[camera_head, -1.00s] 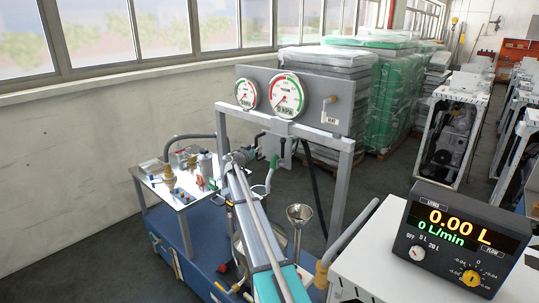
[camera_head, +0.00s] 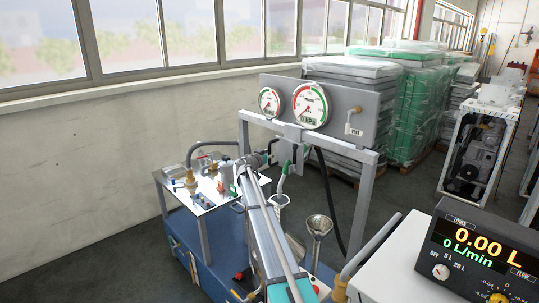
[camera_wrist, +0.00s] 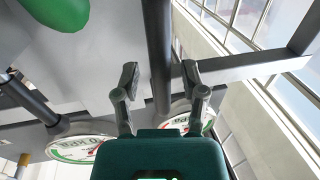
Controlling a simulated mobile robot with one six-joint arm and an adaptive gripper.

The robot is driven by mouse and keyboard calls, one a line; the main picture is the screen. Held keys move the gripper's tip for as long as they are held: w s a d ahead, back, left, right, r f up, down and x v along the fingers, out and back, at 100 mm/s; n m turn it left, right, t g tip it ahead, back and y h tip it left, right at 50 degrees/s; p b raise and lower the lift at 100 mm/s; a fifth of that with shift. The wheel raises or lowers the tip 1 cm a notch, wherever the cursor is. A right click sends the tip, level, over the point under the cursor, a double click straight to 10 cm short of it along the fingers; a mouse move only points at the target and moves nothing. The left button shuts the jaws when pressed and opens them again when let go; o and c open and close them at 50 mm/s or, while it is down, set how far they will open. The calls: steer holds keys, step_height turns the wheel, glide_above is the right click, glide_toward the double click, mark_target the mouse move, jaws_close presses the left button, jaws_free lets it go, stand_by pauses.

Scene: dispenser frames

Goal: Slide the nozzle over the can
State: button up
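My gripper shows in the wrist view (camera_wrist: 160,82) with its two dark fingers spread apart. A dark grey bar or hose (camera_wrist: 158,50) runs between them in the picture; I cannot tell its depth, and the fingers do not visibly close on it. In the head view my arm reaches up towards the gauge frame, and its end is small and hard to make out. A green-handled piece that looks like the nozzle (camera_head: 283,178) hangs below the gauge panel, right of my arm. A steel funnel-shaped vessel (camera_head: 318,227) stands lower right. I cannot clearly identify the can.
The gauge panel (camera_head: 345,107) sits on a grey frame (camera_head: 360,205). Its dials show in both views. A small cluttered table (camera_head: 212,203) stands left of my arm. A flow meter (camera_head: 478,258) reading 0.00 L sits at right on a white surface. Wrapped pallets stand behind.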

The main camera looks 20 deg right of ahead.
stand_by(0.3)
steer(key=v, duration=1.2)
steer(key=shift+s, duration=0.1)
stand_by(0.4)
steer(key=s+a+f+n+g+y+b, duration=0.25)
steer(key=s+f, duration=0.55)
steer(key=s, duration=0.4)
steer(key=s+a+f+n+g+y+b, duration=0.1)
steer(key=s+a+f+g+y, duration=0.25)
steer(key=s+f, duration=0.6)
steer(key=s+a+f+n+g+y+b, duration=0.1)
steer(key=s+a+f+n+y, duration=0.1)
steer(key=s+a, duration=0.3)
steer(key=s+a+f+n+g+y+b, duration=0.1)
steer(key=s+a+f+n+y, duration=0.2)
steer(key=s+a, duration=0.3)
steer(key=s+a+f+n+g+y+b, duration=0.1)
steer(key=s+a+f+n+y, duration=0.1)
steer(key=s, duration=1.2)
steer(key=a+n+y, duration=0.1)
steer(key=a+y, duration=0.1)
steer(key=a, duration=0.1)
steer(key=shift+a+f+y, duration=0.15)
steer(key=shift+f+y, duration=0.1)
steer(key=shift+y, duration=0.05)
steer(key=shift+n, duration=0.25)
